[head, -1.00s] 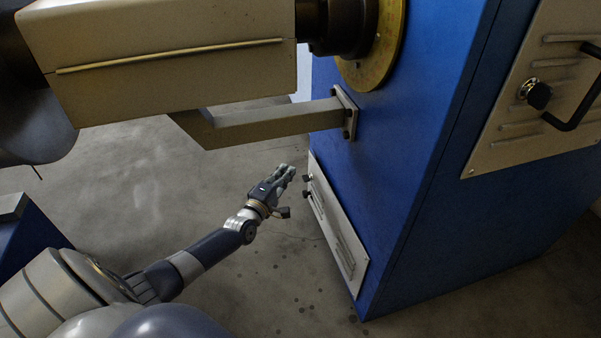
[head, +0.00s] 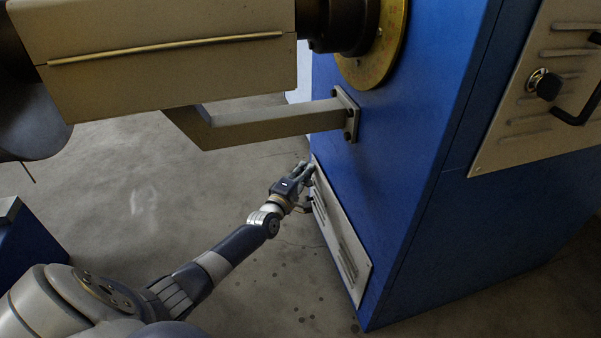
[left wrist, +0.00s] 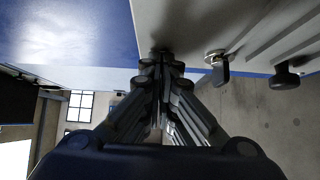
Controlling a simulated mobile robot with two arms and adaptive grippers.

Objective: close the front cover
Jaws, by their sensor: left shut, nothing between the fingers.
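A pale louvred cover (head: 342,240) sits low on the left-hand face of the blue cabinet. Whether it stands slightly ajar cannot be told. My left gripper (head: 307,173) is shut and empty, with its fingertips at the cover's upper end; they hide part of it. In the left wrist view, the shut fingers (left wrist: 160,65) point at the cover's pale surface (left wrist: 195,20), touching or very close to it. My right gripper is not in view.
The blue cabinet (head: 400,150) fills the right. Its other face carries a pale panel (head: 525,110) with a black handle (head: 582,103). A beige beam (head: 270,125) and a large beige housing (head: 180,80) overhang my left arm. Open concrete floor (head: 150,200) lies left.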

